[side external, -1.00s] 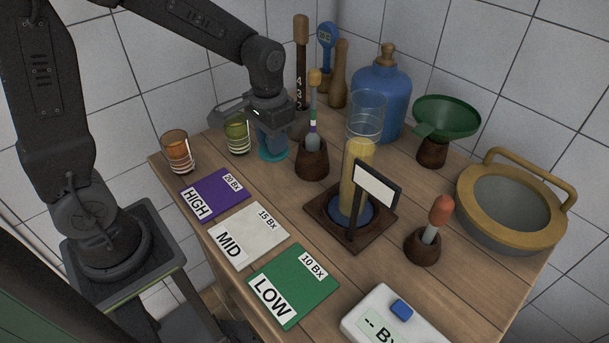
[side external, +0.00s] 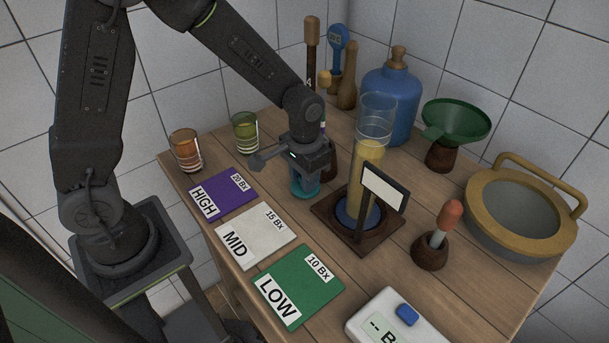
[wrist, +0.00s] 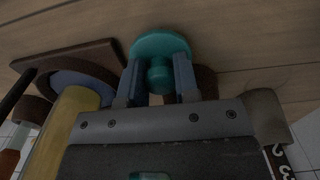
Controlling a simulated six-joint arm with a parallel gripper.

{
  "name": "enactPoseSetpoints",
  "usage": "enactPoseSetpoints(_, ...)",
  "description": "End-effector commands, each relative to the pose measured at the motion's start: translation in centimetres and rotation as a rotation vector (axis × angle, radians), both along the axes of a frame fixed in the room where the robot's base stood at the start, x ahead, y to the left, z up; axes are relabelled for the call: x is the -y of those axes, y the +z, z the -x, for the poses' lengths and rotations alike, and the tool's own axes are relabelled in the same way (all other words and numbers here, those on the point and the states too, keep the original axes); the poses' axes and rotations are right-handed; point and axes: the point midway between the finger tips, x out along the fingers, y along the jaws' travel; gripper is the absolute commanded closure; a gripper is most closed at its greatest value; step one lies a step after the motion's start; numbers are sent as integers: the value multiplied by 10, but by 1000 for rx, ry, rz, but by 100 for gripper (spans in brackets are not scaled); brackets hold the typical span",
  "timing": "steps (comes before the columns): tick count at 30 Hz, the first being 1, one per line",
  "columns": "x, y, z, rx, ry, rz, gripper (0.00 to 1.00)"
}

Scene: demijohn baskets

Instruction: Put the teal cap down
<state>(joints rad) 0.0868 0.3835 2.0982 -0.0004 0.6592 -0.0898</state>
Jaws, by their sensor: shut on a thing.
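The teal cap (side external: 300,194) shows at the tips of my gripper (side external: 304,182) in the side view, low over the table's middle. In the wrist view the cap (wrist: 160,43) is a round teal disc with a narrower knob. The two blue-grey fingers of my gripper (wrist: 159,76) are shut on that knob, with the disc beyond their tips. I cannot tell whether the disc touches the wood or hangs just above it.
The stand (side external: 331,219) with the yellow-filled cylinder (side external: 367,178) is close right of my gripper. The purple HIGH card (side external: 222,194), white MID card (side external: 254,237) and green LOW card (side external: 298,285) lie at left. A green glass (side external: 245,132) stands behind.

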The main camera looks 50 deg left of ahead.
Motion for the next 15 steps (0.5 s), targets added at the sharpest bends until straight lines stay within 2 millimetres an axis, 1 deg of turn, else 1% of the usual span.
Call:
enactPoseSetpoints(4,0,-4,0,-1,0,0,97)
enactPoseSetpoints(5,0,-3,0,0,0,0,68)
enactPoseSetpoints(12,0,-3,0,0,0,0,45)
enactPoseSetpoints(15,0,-3,0,0,0,0,45)
